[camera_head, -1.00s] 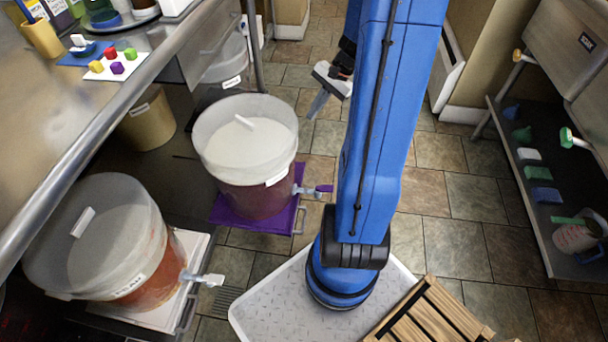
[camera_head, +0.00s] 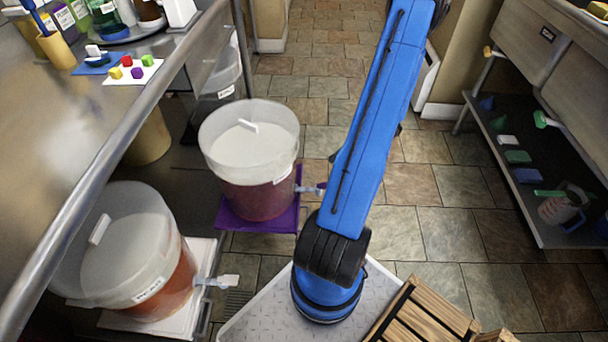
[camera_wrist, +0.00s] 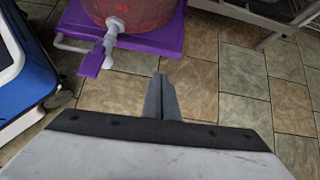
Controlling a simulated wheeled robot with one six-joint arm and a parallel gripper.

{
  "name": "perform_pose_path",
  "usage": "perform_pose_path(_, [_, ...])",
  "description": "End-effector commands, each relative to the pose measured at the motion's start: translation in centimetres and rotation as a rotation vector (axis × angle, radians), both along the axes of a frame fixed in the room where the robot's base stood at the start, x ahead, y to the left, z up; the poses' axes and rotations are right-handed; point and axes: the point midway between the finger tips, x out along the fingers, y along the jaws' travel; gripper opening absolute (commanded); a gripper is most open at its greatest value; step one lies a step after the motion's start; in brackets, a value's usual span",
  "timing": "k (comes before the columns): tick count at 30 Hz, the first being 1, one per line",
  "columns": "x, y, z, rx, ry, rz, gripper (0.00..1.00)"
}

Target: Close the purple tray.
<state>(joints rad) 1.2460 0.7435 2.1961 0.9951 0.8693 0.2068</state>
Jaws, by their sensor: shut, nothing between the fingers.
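The purple tray (camera_head: 232,215) sticks out from beneath the bench at floor level, with a lidded bucket (camera_head: 250,160) of dark red liquid standing on it. The bucket's spigot (camera_head: 310,188) points right, towards my arm. In the wrist view the tray (camera_wrist: 165,42) lies at the top, with a pale handle bar (camera_wrist: 68,46) at its near edge, partly behind the spigot's purple lever (camera_wrist: 92,62). My gripper (camera_wrist: 161,82) is shut and empty, over floor tiles just short of the tray and right of the spigot. My arm hides the gripper in the head view.
A white tray (camera_head: 202,250) with a bucket of orange-red liquid (camera_head: 130,255) stands nearer, at the left. A wooden crate (camera_head: 425,315) is at the bottom right. A low shelf (camera_head: 535,185) stands at the far right. Open tiled floor lies between.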

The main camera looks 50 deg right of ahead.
Motion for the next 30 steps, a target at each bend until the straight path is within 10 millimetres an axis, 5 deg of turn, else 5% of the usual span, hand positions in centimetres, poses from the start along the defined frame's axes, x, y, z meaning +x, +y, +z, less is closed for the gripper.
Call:
perform_pose_path(10, [-0.4,-0.2,-2.5,0.031,0.008,-0.054,0.0])
perform_pose_path(26, [4.4,4.0,-8.8,0.03,0.009,-0.052,0.0])
perform_pose_path(30, [5.9,5.2,-8.7,0.028,0.008,-0.051,0.0])
